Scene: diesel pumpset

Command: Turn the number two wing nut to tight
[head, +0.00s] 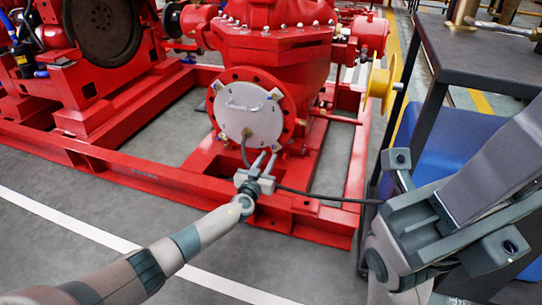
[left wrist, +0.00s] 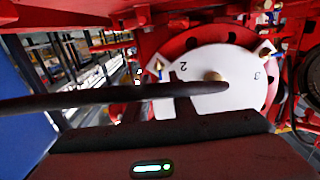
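A round white cover plate (head: 248,112) is on the red pump's flange, with small fasteners around its rim. The left wrist view shows the plate (left wrist: 238,72) with numerals 2 and 3, the 2 looking inverted. A small wing nut (left wrist: 158,68) is at the rim beside the 2. In the head view, a fastener at the plate's lower right (head: 277,149) appears to be this one. My left gripper (head: 264,161) is just below the plate, fingers apart and empty, pointing up toward it. My right gripper (head: 455,203) is open and empty at the right.
The red base frame (head: 200,187) surrounds the pump. A dark table (head: 475,55) and blue box (head: 440,140) stand at right. Grey floor in front is open.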

